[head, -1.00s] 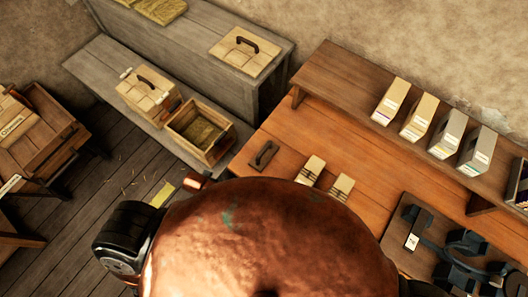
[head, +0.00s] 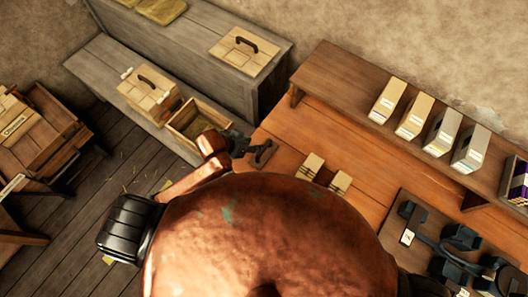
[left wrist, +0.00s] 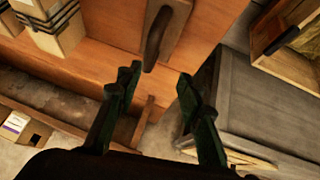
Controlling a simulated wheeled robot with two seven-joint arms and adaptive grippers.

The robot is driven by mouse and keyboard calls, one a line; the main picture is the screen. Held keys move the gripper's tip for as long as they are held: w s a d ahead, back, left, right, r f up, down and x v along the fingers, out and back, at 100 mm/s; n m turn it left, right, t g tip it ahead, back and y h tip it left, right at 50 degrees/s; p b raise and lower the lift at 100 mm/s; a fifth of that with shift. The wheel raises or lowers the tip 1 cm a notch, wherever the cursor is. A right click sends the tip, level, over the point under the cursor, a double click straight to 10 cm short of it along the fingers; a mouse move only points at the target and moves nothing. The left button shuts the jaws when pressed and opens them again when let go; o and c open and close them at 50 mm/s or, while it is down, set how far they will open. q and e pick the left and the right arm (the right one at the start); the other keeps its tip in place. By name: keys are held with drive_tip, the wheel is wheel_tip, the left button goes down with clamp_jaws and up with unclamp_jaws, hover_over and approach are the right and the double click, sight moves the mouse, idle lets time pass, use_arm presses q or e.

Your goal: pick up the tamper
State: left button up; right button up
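The tamper (head: 262,154), a small flat wooden block with a dark handle, lies at the left end of the orange-brown workbench (head: 300,130). In the left wrist view the tamper (left wrist: 164,32) is at top centre, its handle just beyond the fingertips. My left gripper (head: 240,146) is beside the tamper at its left in the head view. The left wrist view shows my left gripper (left wrist: 158,84) open, its two dark fingers apart with nothing between them. I cannot see any contact with the tamper. My right gripper is not in view.
Two tied bundles (head: 325,174) lie right of the tamper. An open wooden box (head: 187,120) and a handled box (head: 147,93) stand on the grey bench to the left. Several upright packets (head: 410,117) line the back shelf. A dark tray (head: 450,225) with black parts is at right.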

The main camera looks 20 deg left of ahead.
use_arm(q)
drive_tip(key=d, duration=0.2)
drive_tip(key=w+d+r+m, duration=0.1)
drive_tip(key=shift+d+r+g+h, duration=0.1)
drive_tip(key=shift+d+g+h, duration=0.1)
drive_tip(key=shift+g+h, duration=0.15)
drive_tip(key=shift+a+g, duration=0.1)
drive_tip(key=shift+g, duration=0.25)
drive_tip(key=shift+n+g+y, duration=0.4)
drive_tip(key=shift+y, duration=0.05)
drive_tip(key=f, duration=0.5)
drive_tip(key=w+f, duration=0.1)
drive_tip(key=f, duration=0.2)
drive_tip(key=shift+d, duration=0.3)
drive_tip(key=shift+c, duration=0.3)
clamp_jaws()
